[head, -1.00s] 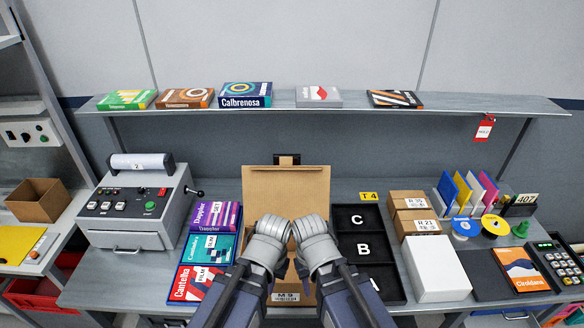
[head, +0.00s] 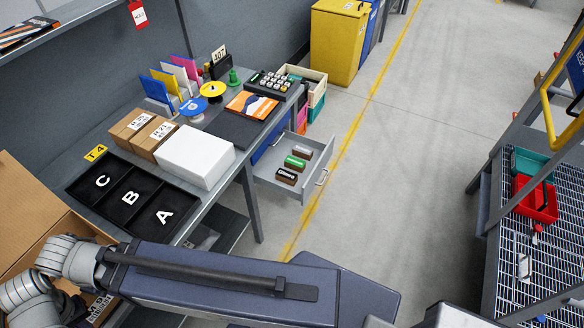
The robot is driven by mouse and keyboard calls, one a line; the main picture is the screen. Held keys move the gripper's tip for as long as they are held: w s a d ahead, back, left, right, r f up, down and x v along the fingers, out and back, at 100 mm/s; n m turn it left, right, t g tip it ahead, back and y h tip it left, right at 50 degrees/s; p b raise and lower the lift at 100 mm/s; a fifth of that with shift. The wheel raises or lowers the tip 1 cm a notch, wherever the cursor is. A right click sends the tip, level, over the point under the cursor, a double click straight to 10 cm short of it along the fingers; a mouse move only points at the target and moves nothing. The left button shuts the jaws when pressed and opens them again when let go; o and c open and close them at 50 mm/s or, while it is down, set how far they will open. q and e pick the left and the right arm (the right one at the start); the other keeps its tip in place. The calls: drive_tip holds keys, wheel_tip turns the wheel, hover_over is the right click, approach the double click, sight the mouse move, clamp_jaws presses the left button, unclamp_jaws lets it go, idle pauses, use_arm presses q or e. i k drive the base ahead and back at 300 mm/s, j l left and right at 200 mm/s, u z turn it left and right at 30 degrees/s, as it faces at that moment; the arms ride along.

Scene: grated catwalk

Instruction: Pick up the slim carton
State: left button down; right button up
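A slim, flat carton (head: 251,105) in orange, white and dark blue lies on a dark mat (head: 236,129) near the bench's right end, beside a keypad device. A larger plain white box (head: 195,156) stands to its left.
A black lettered tray (head: 133,199) and small brown boxes (head: 140,133) lie on the bench. An open drawer (head: 300,165) with several small items juts from the bench front. The aisle (head: 400,170) is clear; a grated rack (head: 530,240) stands at right.

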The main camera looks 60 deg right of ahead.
sight(297, 165)
drive_tip(key=l+z, duration=0.15)
drive_tip(key=z, duration=1.85)
drive_tip(key=i+l, duration=0.15)
drive_tip(key=i, duration=0.2)
drive_tip(key=i+l, duration=0.15)
drive_tip(key=i, duration=0.25)
drive_tip(key=i+l, duration=0.15)
drive_tip(key=i, duration=0.2)
